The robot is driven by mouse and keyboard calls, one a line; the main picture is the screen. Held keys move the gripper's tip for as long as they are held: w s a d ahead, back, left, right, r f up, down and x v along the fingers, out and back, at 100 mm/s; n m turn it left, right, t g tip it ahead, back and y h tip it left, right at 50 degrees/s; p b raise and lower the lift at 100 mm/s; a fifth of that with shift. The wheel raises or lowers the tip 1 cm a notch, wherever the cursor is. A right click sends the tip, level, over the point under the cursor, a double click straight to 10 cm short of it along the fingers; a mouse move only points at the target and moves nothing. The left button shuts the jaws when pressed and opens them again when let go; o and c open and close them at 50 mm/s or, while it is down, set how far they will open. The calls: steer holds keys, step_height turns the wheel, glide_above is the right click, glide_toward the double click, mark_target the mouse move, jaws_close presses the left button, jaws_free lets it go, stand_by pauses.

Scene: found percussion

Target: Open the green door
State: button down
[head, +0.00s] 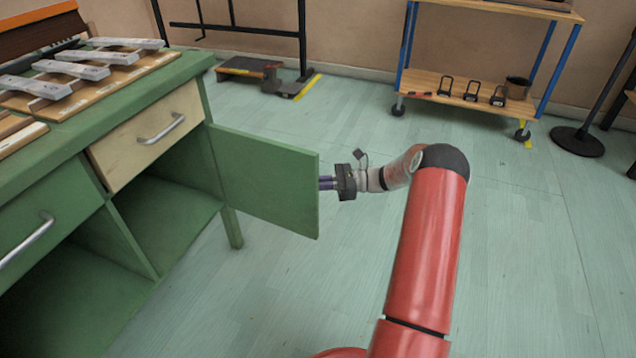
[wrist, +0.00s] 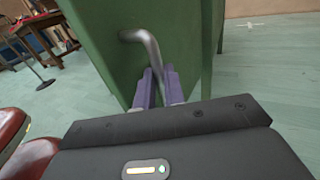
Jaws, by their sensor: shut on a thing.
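The green door (head: 262,178) is swung wide open from the green cabinet (head: 221,150), showing an empty compartment behind it. My gripper (head: 326,183) is at the door's free edge in the head view, with its fingers partly hidden behind the door. In the wrist view the door (wrist: 125,55) fills the upper middle. Its bent metal handle (wrist: 150,50) runs down between the two purple fingers. My gripper (wrist: 157,88) is shut on the handle.
A wooden drawer (head: 150,137) with a metal handle is shut above the open compartment. Metal bars (head: 85,72) lie on the cabinet top. A wheeled cart (head: 470,90) stands at the back right. The floor right of the door is clear.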

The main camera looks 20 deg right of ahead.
steer(key=shift+w+a+r, duration=0.1)
steer(key=shift+w+a, duration=0.1)
steer(key=shift+w, duration=0.3)
steer(key=c, duration=1.5)
jaws_free()
steer(key=shift+a, duration=0.2)
steer(key=shift+d, duration=0.25)
steer(key=v, duration=0.7)
steer(key=shift+d, duration=0.35)
steer(key=shift+s, duration=0.15)
